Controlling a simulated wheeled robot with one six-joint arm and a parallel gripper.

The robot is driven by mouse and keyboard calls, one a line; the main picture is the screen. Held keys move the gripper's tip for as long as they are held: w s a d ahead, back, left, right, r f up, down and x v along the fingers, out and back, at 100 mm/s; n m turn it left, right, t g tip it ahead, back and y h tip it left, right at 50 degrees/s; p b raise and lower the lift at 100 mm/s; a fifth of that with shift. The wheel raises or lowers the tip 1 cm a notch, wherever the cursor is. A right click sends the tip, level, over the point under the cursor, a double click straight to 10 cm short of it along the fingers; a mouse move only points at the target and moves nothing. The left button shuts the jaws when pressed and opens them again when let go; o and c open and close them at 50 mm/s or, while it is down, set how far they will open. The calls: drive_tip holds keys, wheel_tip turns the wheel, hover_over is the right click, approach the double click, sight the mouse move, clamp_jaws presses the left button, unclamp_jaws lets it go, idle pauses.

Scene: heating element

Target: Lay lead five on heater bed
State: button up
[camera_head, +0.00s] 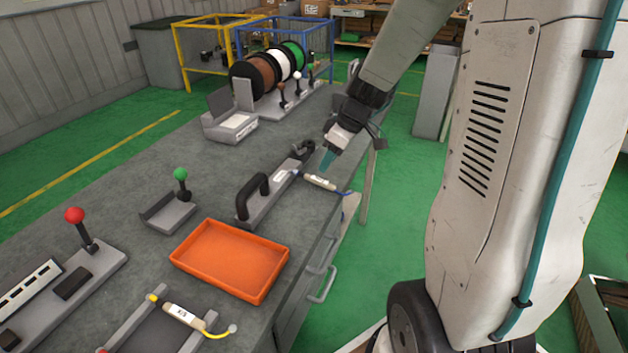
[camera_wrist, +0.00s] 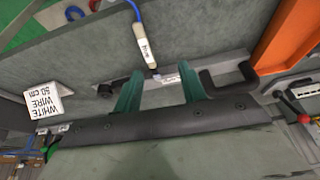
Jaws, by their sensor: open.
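A white-sleeved lead (camera_head: 320,182) with a blue wire lies at the worktable's right edge. In the wrist view this lead (camera_wrist: 146,48) lies just beyond and between my fingertips; its label is too small to read. My gripper (camera_head: 327,162) is open and empty, its teal fingers pointing down just above the lead. It also shows in the wrist view (camera_wrist: 162,74). A second lead (camera_head: 184,316) with yellow ends lies across a grey fixture (camera_head: 135,318) at the near edge. A grey bar fixture (camera_head: 268,203) with a black handle stands beside the first lead. I cannot tell which fixture is the heater bed.
An orange tray (camera_head: 230,260) sits near the table's front. A green-knobbed holder (camera_head: 170,213) and a red-knobbed lever unit (camera_head: 85,255) stand left. Wire spools (camera_head: 270,70) and a white-labelled holder (camera_head: 232,125) are farther back. Bare tabletop (camera_head: 185,165) lies between them.

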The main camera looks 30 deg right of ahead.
sight(320, 180)
drive_tip(key=shift+w+d+f, duration=0.5)
drive_tip(key=shift+d+f, duration=0.35)
drive_tip(key=shift+f, duration=0.05)
drive_tip(key=x, duration=0.7)
drive_tip(key=shift+w+f, duration=0.25)
drive_tip(key=shift+w, duration=0.2)
clamp_jaws()
